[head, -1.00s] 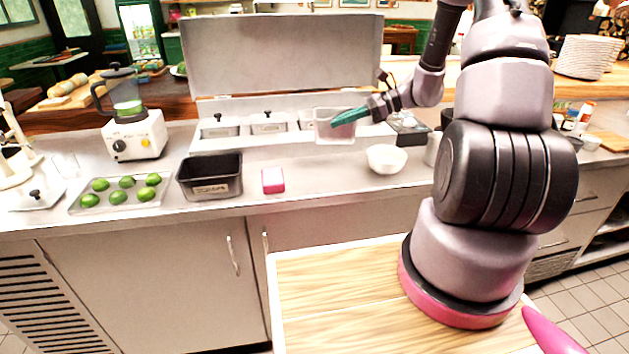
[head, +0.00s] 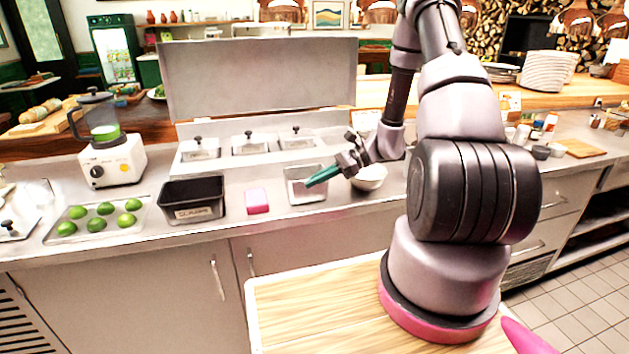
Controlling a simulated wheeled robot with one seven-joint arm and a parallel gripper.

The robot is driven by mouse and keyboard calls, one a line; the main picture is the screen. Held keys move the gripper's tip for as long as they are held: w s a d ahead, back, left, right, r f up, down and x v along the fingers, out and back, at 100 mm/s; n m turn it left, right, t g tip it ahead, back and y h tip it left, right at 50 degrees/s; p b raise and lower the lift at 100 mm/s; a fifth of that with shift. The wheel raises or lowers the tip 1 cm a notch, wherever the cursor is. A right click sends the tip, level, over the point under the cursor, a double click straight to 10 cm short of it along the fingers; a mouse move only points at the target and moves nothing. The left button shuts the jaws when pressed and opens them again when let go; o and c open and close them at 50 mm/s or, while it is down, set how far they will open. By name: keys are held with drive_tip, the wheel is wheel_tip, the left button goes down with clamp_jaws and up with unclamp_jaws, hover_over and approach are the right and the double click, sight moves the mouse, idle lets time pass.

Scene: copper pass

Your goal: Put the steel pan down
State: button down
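The steel pan (head: 296,194) is a small, shallow, light grey rectangular pan. In the head view it is at or just above the steel counter (head: 240,226), right of the pink block. I cannot tell whether its base touches the counter. My gripper (head: 315,179) reaches in from the right, with its teal fingers over the pan. The fingers look closed together on it, though the exact contact is hidden. A white bowl (head: 370,180) stands close to the right, partly behind my gripper.
A pink block (head: 257,201) and a black labelled bin (head: 190,213) are left of the pan. Further left are a tray of limes (head: 62,229) and a blender (head: 110,160). Lidded wells (head: 250,146) and a raised steel lid (head: 262,80) are behind.

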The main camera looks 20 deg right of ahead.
drive_tip(key=shift+f, duration=0.15)
drive_tip(key=c, duration=1.1)
unclamp_jaws()
